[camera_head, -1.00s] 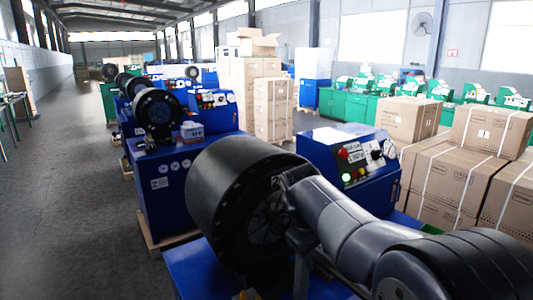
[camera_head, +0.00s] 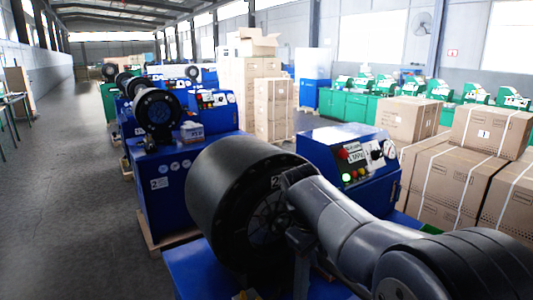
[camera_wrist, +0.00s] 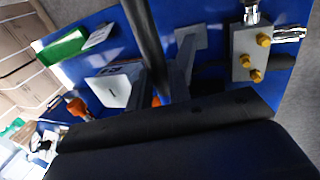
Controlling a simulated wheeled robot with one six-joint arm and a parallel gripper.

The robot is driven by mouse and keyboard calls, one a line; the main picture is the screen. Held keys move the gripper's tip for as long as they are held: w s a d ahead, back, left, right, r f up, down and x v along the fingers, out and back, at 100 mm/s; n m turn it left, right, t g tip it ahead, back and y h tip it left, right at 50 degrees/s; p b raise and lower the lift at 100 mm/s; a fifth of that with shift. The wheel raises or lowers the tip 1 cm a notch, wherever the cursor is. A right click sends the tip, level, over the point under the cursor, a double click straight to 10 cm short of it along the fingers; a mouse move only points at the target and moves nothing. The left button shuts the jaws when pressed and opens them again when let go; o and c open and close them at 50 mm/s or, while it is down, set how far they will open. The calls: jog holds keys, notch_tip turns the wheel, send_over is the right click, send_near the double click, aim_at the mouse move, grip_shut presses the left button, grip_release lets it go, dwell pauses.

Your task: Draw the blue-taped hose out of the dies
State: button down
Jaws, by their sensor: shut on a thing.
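The near crimper's large black round head (camera_head: 225,190) fills the lower middle of the head view. My grey arm reaches in from the lower right to its face. In the wrist view, a black tube that looks like the hose (camera_wrist: 144,40) runs down from the top edge behind a dark bar. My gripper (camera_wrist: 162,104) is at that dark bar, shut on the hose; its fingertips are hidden. No blue tape shows, and the dies are hidden, so I cannot tell how far the hose sits in them.
The near machine's blue control box (camera_head: 348,165) stands right of the head. A grey post on a plate (camera_wrist: 185,60) and a metal block with brass fittings (camera_wrist: 252,52) are close to the tube. Strapped cartons (camera_head: 445,185) stand at right; more crimpers stand behind. The left aisle is clear.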

jog(key=shift+r, duration=0.2)
jog(key=shift+r+p, duration=0.3)
jog(key=shift+p, duration=0.3)
jog(key=shift+s+d+b, duration=0.25)
jog(key=shift+s+d, duration=0.45)
jog(key=shift+s, duration=0.3)
jog(key=shift+s+d+b, duration=0.2)
jog(key=shift+s+d, duration=0.45)
jog(key=shift+s, duration=0.4)
jog(key=shift+s+d+b, duration=0.25)
jog(key=shift+s+d, duration=0.45)
jog(key=shift+s, duration=0.3)
jog(key=shift+r, duration=0.15)
jog(key=shift+r+p, duration=3.35)
jog(key=shift+r, duration=0.1)
jog(key=shift+f, duration=0.1)
